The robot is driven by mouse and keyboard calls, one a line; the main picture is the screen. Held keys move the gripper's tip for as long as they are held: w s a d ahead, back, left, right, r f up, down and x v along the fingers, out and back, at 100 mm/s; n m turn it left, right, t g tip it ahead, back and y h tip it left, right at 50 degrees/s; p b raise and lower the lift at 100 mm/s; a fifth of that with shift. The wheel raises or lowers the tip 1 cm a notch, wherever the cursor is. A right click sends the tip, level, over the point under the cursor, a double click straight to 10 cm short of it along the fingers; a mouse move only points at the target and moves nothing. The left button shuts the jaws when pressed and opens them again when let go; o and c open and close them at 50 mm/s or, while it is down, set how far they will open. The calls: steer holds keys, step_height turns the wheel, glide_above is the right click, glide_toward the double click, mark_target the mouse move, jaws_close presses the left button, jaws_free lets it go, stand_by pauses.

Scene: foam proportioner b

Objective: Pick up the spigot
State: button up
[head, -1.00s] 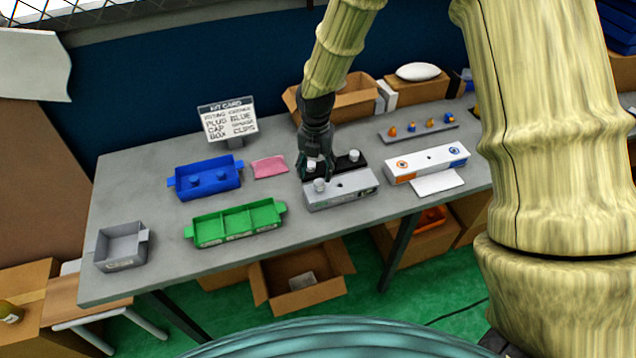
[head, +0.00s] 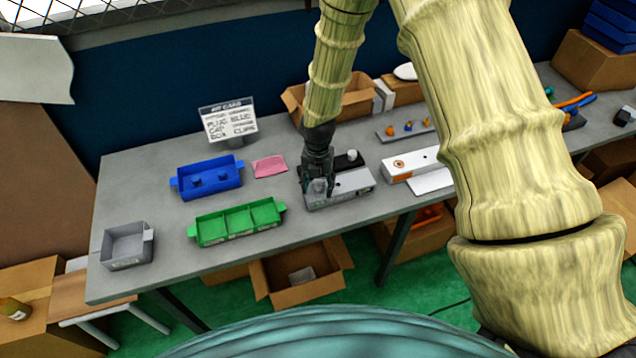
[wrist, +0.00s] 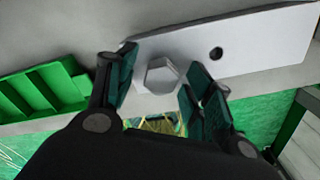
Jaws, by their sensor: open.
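The spigot appears to be the light grey hexagonal-headed piece (wrist: 160,76) at the left end of a grey block (wrist: 262,42). In the wrist view my gripper (wrist: 160,88) is open, with one dark green finger pad on each side of the piece. I see a gap on both sides, clearer on the right. In the head view my gripper (head: 318,188) points down over the left end of the grey block (head: 352,192) and largely hides the piece. A dark hole shows in the block to the right of the piece.
Behind the grey block is a black block with a light knob (head: 352,155). A white block (head: 408,164) stands to the right. A green tray (head: 238,224), a blue tray (head: 208,180) and a pink cloth (head: 269,167) lie to the left. Bare table surrounds them.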

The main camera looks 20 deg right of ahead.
steer(key=shift+f, duration=0.15)
steer(key=shift+c, duration=0.4)
steer(key=c, duration=1.1)
steer(key=shift+o, duration=0.2)
